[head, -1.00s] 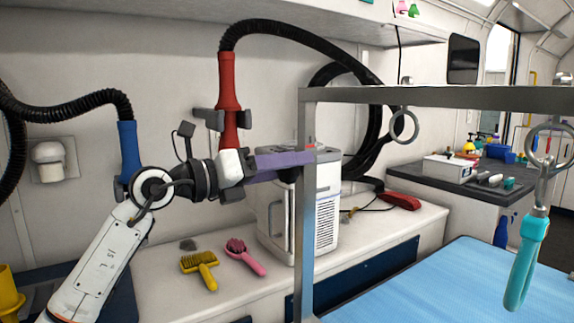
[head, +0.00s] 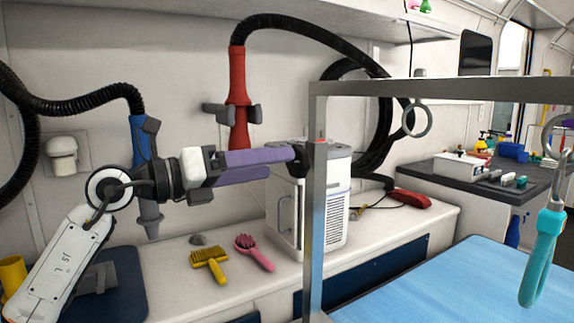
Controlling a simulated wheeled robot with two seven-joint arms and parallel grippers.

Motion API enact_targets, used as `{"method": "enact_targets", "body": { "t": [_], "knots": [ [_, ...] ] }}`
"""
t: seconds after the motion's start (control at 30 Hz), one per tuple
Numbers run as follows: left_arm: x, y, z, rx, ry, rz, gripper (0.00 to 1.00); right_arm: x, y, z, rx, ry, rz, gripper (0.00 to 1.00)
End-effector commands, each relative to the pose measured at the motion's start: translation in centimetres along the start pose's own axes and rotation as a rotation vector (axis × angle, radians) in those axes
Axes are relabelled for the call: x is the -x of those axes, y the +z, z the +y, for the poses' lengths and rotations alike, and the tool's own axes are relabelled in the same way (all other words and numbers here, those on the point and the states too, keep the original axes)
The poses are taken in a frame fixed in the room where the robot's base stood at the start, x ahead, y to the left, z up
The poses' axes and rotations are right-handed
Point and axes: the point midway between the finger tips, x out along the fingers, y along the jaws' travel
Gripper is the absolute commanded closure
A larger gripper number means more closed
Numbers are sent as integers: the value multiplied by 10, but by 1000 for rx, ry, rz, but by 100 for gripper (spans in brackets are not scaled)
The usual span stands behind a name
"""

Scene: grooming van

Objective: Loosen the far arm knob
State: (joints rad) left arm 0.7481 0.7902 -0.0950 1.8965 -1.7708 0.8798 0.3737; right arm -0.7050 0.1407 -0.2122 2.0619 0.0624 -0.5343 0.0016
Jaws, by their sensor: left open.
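The grooming arm is a grey metal frame, with an upright post (head: 315,230) and a crossbar (head: 450,90) over the blue table. A dark knob (head: 303,161) shows on the left side of the post, below a small red mark. My left gripper (head: 283,162) comes in from the left with its purple fingers pointing at the post. The fingers are apart, one above the other in the picture, and look empty. The upper fingertip overlaps the knob in view; I cannot tell whether it touches. My right gripper is out of view.
A white dryer box (head: 335,205) stands behind the post. A yellow brush (head: 210,264) and a pink brush (head: 254,252) lie on the counter. A red dryer nozzle (head: 238,80) and a blue one (head: 139,135) hang on the wall. A teal-handled tool (head: 542,258) hangs at right.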

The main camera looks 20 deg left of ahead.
Motion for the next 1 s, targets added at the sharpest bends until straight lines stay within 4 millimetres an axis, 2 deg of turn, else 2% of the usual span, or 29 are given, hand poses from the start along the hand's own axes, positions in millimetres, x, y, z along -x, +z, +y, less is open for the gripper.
{"method": "enact_targets", "body": {
  "t": [0.1,0.27,0.8,0.87,0.97,1.0],
  "knots": [
    [19,-2,2,0,3,3,31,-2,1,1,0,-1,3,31],
    [32,-1,0,0,1,2,31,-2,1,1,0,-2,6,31],
    [33,-1,-1,4,-4,3,31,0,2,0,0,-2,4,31],
    [30,-7,-2,29,-22,7,31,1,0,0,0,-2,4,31],
    [18,-30,-10,151,-106,17,31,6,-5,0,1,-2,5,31],
    [13,-43,-14,235,-155,17,31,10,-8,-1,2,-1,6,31]
  ]
}}
